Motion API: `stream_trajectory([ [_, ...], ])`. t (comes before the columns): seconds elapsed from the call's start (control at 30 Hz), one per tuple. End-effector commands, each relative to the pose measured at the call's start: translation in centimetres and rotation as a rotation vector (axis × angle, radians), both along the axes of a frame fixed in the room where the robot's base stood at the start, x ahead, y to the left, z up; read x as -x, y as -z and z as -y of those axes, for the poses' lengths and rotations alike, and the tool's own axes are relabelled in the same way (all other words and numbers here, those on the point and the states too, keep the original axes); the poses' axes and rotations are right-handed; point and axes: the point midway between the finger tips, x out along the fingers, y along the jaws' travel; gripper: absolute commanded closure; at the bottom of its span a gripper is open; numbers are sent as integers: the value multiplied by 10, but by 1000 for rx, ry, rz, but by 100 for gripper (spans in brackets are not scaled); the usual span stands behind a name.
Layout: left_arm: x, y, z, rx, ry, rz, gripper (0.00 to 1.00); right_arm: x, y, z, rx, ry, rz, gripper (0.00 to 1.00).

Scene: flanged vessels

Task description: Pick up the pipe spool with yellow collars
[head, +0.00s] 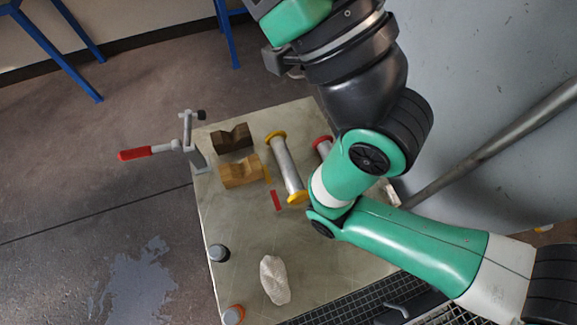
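The pipe spool with yellow collars (286,168) lies on the table, a grey tube with a yellow collar at each end. It runs from the upper left to the lower right, and both collars show. One of my arms, green and black, crosses the right side of the view close to the spool's lower end. No gripper fingers can be made out, and neither gripper is in view. Nothing is seen holding the spool.
A red-collared spool (322,146) is partly hidden by my arm. Two V-notched blocks (233,139) (240,171) stand left of the yellow spool. A red-handled clamp (150,152) sits at the table's left edge. A pale lump (275,280) lies in front. A grey pipe (495,138) slants at right.

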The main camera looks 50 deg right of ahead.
Motion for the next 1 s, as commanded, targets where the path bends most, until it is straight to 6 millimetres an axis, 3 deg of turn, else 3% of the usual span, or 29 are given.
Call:
stream_trajectory([
  [0.33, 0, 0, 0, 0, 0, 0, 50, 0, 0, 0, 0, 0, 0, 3],
  [0.53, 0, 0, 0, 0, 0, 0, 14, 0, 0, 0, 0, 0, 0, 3],
  [0.77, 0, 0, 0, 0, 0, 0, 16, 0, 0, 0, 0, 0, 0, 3],
  [0.9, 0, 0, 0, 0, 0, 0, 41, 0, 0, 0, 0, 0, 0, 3],
  [1.0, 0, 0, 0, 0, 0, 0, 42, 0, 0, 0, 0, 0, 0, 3],
])
